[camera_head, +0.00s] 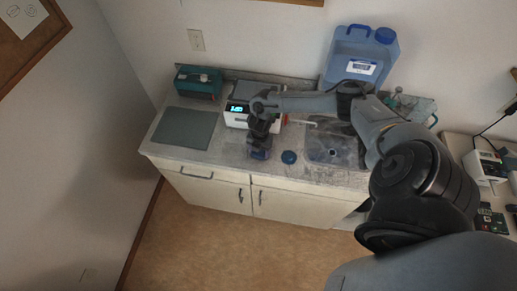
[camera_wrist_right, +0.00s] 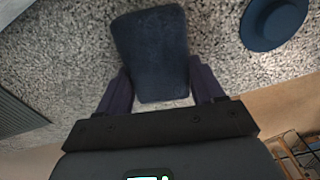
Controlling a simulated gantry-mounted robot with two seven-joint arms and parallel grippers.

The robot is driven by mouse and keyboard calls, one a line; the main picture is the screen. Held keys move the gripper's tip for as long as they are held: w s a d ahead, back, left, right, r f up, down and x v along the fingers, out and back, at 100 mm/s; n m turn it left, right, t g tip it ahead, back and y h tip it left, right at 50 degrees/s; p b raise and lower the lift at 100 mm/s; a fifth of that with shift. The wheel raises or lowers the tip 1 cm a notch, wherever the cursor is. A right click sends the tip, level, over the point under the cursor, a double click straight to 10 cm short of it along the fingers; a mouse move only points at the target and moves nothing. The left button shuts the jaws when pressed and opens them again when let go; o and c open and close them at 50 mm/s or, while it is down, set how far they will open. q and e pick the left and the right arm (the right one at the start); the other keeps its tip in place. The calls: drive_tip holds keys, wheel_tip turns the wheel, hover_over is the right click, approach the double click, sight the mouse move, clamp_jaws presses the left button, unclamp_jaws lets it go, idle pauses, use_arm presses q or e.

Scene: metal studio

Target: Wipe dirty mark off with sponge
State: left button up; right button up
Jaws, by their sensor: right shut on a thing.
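My right gripper (camera_head: 260,149) is over the front part of the speckled grey countertop (camera_head: 225,153), pointing down. In the right wrist view its two fingers (camera_wrist_right: 160,92) are closed on the sides of a dark blue sponge (camera_wrist_right: 150,45). The sponge is a rounded block that reaches out past the fingertips, over the counter. I cannot tell whether it touches the surface. I cannot make out a distinct dirty mark; the sponge and gripper hide part of the counter. My left gripper is not in view.
A round blue dish (camera_head: 289,157) sits just right of the gripper. A grey-green mat (camera_head: 185,128) lies to the left. Behind are a teal box (camera_head: 198,82) and a white device with a display (camera_head: 237,112). A sink (camera_head: 333,149) and blue jug (camera_head: 360,55) are right.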

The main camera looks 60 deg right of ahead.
drive_tip(key=r, duration=0.1)
drive_tip(key=r+p, duration=0.2)
drive_tip(key=r, duration=0.1)
drive_tip(key=shift+w, duration=0.25)
drive_tip(key=shift+s+r+p, duration=0.1)
drive_tip(key=shift+r+p, duration=0.6)
drive_tip(key=shift+p, duration=0.1)
wheel_tip(320, 180, up, 3)
drive_tip(key=shift+f+p, duration=0.1)
drive_tip(key=shift+p, duration=1.15)
